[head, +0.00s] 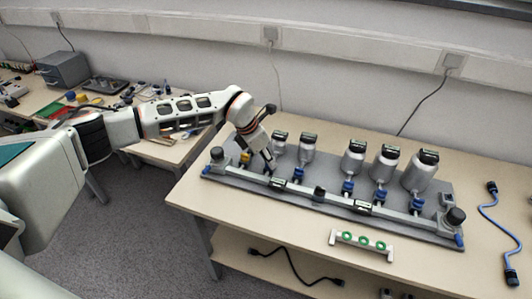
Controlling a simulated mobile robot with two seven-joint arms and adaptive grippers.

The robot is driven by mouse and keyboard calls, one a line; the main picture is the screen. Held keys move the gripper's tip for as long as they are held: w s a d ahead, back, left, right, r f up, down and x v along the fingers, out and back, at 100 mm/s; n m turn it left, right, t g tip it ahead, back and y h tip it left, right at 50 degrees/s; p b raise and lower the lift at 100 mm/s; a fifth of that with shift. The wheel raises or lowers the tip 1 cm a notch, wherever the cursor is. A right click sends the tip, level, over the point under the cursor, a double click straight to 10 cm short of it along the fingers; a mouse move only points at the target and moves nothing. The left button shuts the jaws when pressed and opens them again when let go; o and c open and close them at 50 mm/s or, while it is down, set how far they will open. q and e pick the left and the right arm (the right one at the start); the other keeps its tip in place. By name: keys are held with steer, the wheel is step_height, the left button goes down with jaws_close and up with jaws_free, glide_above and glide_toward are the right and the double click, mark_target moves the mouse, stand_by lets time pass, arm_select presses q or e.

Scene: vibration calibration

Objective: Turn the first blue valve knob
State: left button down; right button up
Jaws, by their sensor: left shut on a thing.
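A grey calibration rig (330,212) lies on the table, with several metal canisters in a row. Blue valve knobs sit at the canisters' feet; the second one (299,173) and the others to its right show clearly. My left gripper (269,164) points down at the foot of the leftmost canister (279,148). It is shut on the first blue valve knob, which its fingers mostly hide. My right gripper is not in view.
A small white rack with green rings (361,242) stands in front of the rig. A blue cable (497,222) lies at the right. A yellow part (245,157) is left of my gripper. The table's front left is bare.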

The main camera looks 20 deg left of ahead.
arm_select(q)
steer(key=n+p, duration=0.1)
steer(key=n+y+p, duration=0.1)
steer(key=n+p, duration=0.1)
steer(key=shift+s+d+r+n+t, duration=0.1)
steer(key=shift+s+d+n+t, duration=0.05)
steer(key=shift+n+t, duration=0.15)
steer(key=shift+n+y+p, duration=0.45)
steer(key=shift+n+y, duration=0.15)
steer(key=shift+n, duration=0.6)
steer(key=shift+d+f+n+y, duration=0.15)
steer(key=shift+n+y, duration=0.25)
steer(key=shift+n, duration=0.7)
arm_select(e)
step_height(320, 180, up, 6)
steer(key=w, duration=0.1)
arm_select(q)
steer(key=shift+f, duration=0.1)
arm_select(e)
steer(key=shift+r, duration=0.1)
arm_select(q)
steer(key=c, duration=2.1)
jaws_free()
steer(key=shift+o, duration=1.4)
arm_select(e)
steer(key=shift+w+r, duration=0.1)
arm_select(q)
steer(key=shift+r, duration=0.2)
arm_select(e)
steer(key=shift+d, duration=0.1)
